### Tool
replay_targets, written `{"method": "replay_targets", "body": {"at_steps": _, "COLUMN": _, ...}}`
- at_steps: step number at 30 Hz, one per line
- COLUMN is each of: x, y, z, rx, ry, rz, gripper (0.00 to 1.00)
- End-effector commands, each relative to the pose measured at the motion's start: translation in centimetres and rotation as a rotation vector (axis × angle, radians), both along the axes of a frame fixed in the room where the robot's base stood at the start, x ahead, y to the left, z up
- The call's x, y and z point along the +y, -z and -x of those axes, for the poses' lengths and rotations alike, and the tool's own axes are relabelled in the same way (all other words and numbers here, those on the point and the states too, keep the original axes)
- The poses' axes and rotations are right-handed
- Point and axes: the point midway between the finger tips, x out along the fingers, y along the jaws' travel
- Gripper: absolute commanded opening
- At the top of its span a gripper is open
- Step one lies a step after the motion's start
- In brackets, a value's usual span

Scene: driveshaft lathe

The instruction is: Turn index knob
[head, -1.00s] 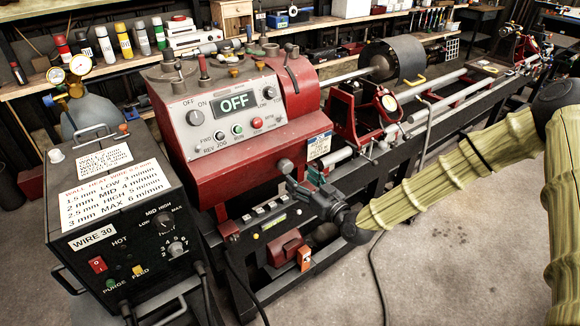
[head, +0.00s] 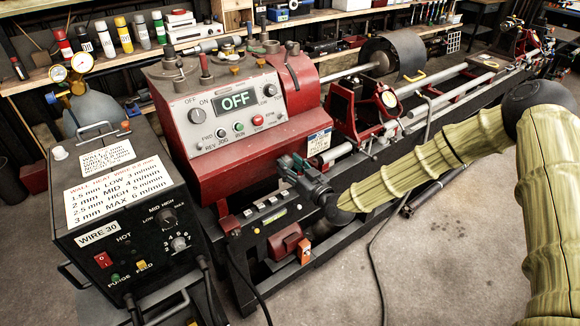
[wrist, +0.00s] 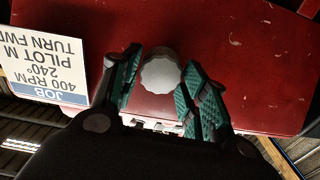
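The index knob (wrist: 160,74) is a pale silver, fluted round knob on the red lathe front. In the wrist view it lies between the tips of my gripper (wrist: 163,72). The green-padded fingers stand apart on either side of it, very close to its edges; I cannot tell whether they touch it. In the head view my gripper (head: 288,164) is at the lower right of the red headstock (head: 230,155) and hides the knob. The job card (wrist: 50,60) beside the knob reads 400 RPM, 240°, PILOT M, TURN FWD, upside down in the wrist view.
The lathe display (head: 236,101) reads OFF above several knobs and buttons. A black wire-feed box (head: 125,220) stands at the left. A black switch panel (head: 268,215) lies below my gripper. A dark cable (head: 378,260) lies on the open floor at the right.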

Motion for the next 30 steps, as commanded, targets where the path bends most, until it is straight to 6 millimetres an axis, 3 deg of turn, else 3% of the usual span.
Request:
{"method": "replay_targets", "body": {"at_steps": 1, "x": -0.01, "y": -0.01, "z": 0.0, "rx": 0.0, "ry": 0.0, "rz": 0.0, "gripper": 0.29}}
{"method": "replay_targets", "body": {"at_steps": 3, "x": -0.02, "y": -0.01, "z": 0.0, "rx": 0.0, "ry": 0.0, "rz": 0.0, "gripper": 0.18}}
{"method": "replay_targets", "body": {"at_steps": 26, "x": -0.14, "y": -0.04, "z": -0.03, "rx": 0.023, "ry": 0.002, "rz": -0.031, "gripper": 0.18}}
{"method": "replay_targets", "body": {"at_steps": 27, "x": -0.14, "y": -0.03, "z": -0.03, "rx": 0.023, "ry": 0.002, "rz": -0.031, "gripper": 0.47}}
{"method": "replay_targets", "body": {"at_steps": 30, "x": -0.13, "y": -0.03, "z": -0.03, "rx": 0.023, "ry": 0.002, "rz": -0.031, "gripper": 0.63}}
